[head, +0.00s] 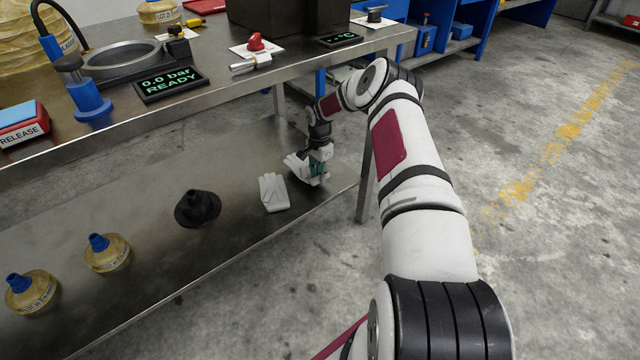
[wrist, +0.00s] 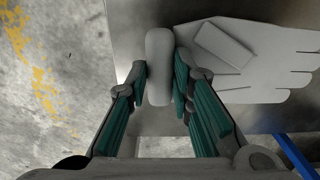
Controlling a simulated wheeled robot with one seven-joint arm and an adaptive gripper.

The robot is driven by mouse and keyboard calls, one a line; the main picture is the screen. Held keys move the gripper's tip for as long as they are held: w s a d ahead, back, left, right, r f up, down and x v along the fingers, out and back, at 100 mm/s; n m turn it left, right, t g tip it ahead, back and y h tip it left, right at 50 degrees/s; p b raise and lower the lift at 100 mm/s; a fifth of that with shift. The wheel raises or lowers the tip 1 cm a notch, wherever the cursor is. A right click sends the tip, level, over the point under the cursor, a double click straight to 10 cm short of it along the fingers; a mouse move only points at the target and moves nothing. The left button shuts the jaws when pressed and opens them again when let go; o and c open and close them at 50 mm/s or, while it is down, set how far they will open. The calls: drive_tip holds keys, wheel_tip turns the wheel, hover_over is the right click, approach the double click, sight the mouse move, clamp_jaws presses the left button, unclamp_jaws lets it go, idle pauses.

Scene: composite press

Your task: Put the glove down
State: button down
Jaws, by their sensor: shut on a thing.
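A white glove (head: 296,166) is at my gripper (head: 319,167), at the right end of the lower steel shelf. In the wrist view my gripper (wrist: 160,85) is shut on a narrow, rounded white part (wrist: 158,60) of the glove. The flat hand of the glove (wrist: 255,65) spreads to the right of the jaws, fingers pointing right. It is low over the shelf or touching it; I cannot tell which. A second white glove (head: 273,192) lies flat on the shelf just left of my gripper.
The upper bench (head: 215,80) overhangs behind. A table leg (head: 365,175) stands right of my gripper.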

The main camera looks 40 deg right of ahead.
drive_tip(key=shift+w+d+f, duration=0.1)
drive_tip(key=shift+w+d, duration=0.15)
drive_tip(key=shift+d, duration=0.1)
drive_tip(key=shift+f+b, duration=1.3)
drive_tip(key=shift+f, duration=0.45)
drive_tip(key=shift+r, duration=0.1)
drive_tip(key=c, duration=1.4)
unclamp_jaws()
wheel_tip(320, 180, up, 8)
drive_tip(key=p, duration=0.4)
drive_tip(key=shift+f, duration=0.25)
